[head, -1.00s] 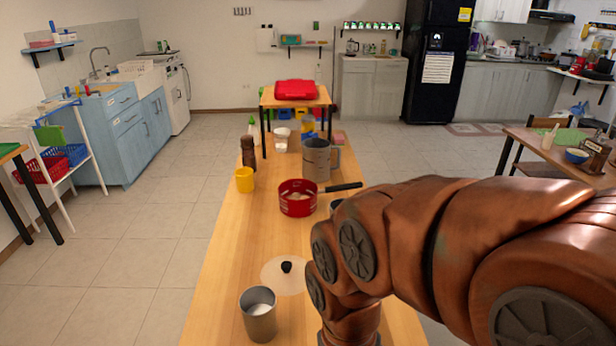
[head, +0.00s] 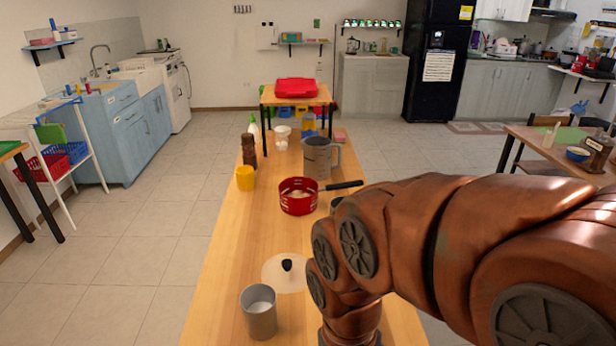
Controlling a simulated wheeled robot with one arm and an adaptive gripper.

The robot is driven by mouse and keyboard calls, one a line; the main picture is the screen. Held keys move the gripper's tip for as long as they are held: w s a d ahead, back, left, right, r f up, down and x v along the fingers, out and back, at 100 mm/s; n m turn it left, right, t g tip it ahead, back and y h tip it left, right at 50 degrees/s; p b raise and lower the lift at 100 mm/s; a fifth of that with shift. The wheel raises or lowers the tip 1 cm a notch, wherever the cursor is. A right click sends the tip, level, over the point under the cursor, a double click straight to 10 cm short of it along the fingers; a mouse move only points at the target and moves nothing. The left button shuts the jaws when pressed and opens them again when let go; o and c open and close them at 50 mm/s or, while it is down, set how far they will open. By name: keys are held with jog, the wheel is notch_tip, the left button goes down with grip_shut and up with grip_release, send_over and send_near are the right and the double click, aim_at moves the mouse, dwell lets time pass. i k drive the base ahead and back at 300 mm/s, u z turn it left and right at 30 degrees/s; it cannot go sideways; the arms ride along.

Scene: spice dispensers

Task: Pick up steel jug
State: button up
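A grey steel jug (head: 317,159) with a handle on its right side stands upright on the long wooden table, behind the red pot. My copper-coloured arm comes in from the right and bends down over the table's near right part. My gripper is not visible in the head view; it is hidden behind or below the arm. The jug stands well beyond the arm, with nothing touching it that I can see.
A red pot (head: 298,198) with a black handle stands in front of the jug. A yellow cup (head: 245,178) and a brown pepper mill (head: 249,151) stand left. A clear lid (head: 286,271) and a grey cup (head: 259,315) are near. A red case (head: 296,89) sits on a raised shelf behind.

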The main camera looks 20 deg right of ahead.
aim_at(318, 167)
jog(key=k, duration=1.65)
jog(key=z, duration=1.35)
jog(key=i, duration=4.95)
jog(key=u, duration=1.8)
